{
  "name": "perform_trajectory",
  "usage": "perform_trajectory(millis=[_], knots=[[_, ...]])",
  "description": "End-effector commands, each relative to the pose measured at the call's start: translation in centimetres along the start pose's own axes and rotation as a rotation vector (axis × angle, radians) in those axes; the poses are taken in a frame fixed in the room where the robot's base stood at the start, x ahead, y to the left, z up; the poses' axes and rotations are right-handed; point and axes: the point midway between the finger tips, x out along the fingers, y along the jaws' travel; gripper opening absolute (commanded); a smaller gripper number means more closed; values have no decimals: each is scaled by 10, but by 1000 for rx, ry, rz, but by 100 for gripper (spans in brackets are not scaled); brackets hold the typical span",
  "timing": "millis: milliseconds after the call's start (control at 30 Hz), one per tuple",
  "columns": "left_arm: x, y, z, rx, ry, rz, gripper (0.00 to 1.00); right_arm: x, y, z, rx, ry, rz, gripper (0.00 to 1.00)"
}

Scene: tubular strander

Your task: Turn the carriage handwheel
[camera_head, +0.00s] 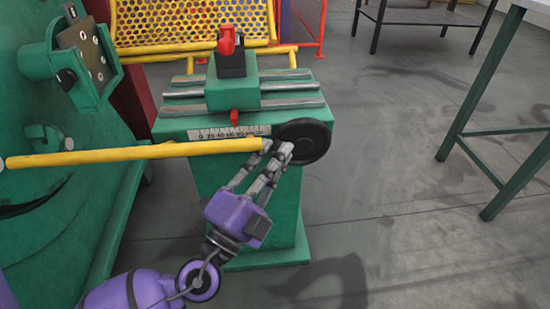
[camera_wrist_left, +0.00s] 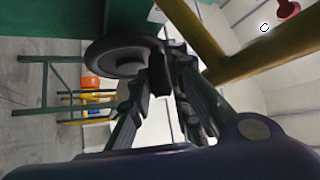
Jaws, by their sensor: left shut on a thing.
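The carriage handwheel (camera_head: 312,140) is a black disc on the right front of the green machine stand. It also shows in the left wrist view (camera_wrist_left: 112,52). My left gripper (camera_head: 278,148) reaches it from below and is shut at its left edge. In the left wrist view the fingertips (camera_wrist_left: 163,72) close on a dark part of the wheel, and the exact contact is partly hidden. The green carriage (camera_head: 232,92) sits on grey rails above, with a red pointer (camera_head: 234,117) over a white scale (camera_head: 215,132). My right gripper is not in view.
A yellow bar (camera_head: 130,153) crosses in front of the stand, ending close to my left fingers. A big green machine (camera_head: 60,110) stands at left. A yellow mesh guard (camera_head: 190,25) is behind. A green table leg (camera_head: 495,85) is at right. The floor between is clear.

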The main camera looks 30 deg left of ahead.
Motion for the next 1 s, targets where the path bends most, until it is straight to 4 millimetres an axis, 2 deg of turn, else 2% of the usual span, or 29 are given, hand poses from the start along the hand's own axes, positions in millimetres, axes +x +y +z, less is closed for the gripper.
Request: perform_trajectory(millis=[100,133,200,233,667,1000], knots=[[-1,5,-3,-6,8,15,0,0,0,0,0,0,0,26],[-1,6,-3,-6,7,15,19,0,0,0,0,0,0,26],[-1,5,-2,-6,7,15,28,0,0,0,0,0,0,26],[-1,5,-2,-6,7,14,29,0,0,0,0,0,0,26],[-1,4,-1,-13,4,-5,29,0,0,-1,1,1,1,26],[-7,18,6,-194,-2,-187,29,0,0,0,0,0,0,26]])
